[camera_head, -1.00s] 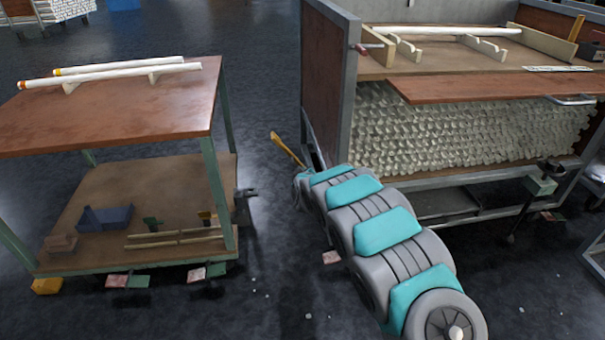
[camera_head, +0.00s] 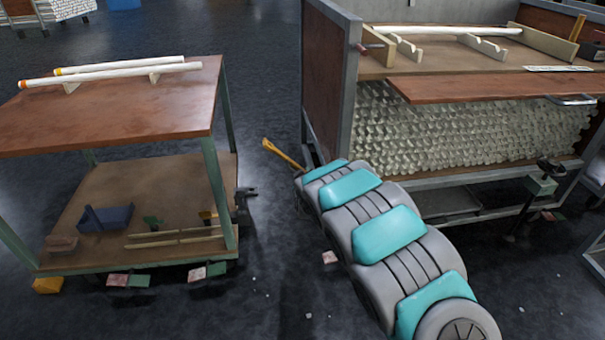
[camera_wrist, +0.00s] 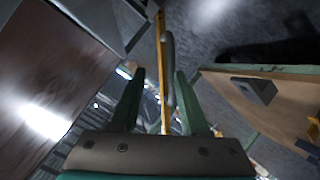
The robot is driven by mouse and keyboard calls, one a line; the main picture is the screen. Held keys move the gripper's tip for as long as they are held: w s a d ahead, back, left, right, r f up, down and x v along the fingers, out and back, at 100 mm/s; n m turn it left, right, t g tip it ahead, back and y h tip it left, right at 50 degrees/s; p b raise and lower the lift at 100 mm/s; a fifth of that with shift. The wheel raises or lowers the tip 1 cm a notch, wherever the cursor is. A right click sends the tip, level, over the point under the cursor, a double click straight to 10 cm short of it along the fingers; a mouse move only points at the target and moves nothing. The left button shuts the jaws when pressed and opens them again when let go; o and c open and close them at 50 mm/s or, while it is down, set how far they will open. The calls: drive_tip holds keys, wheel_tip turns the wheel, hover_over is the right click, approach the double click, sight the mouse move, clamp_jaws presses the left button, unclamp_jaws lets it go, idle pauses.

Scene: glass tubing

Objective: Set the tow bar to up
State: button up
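The tow bar is a thin yellow bar (camera_head: 283,154) in the head view. It slants out to the upper left from near the left end of the large right cart (camera_head: 347,110). Its lower end is hidden behind my arm. In the wrist view the yellow bar (camera_wrist: 162,45) runs lengthwise down the picture between my fingers, with a dark grey curved piece (camera_wrist: 170,60) along its right side. My gripper (camera_wrist: 159,75) is open, with a finger on each side of the bar and gaps visible. In the head view my arm hides the gripper.
A smaller two-shelf cart (camera_head: 120,110) stands on the left, with white tubes (camera_head: 115,72) on top. A dark hitch-like part (camera_head: 244,197) sticks out from its right side. Dark floor (camera_head: 265,90) lies open between the carts. A grey-framed end panel (camera_head: 328,85) rises beside the bar.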

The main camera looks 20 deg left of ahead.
drive_tip(key=shift+v, duration=1.95)
drive_tip(key=shift+s, duration=0.1)
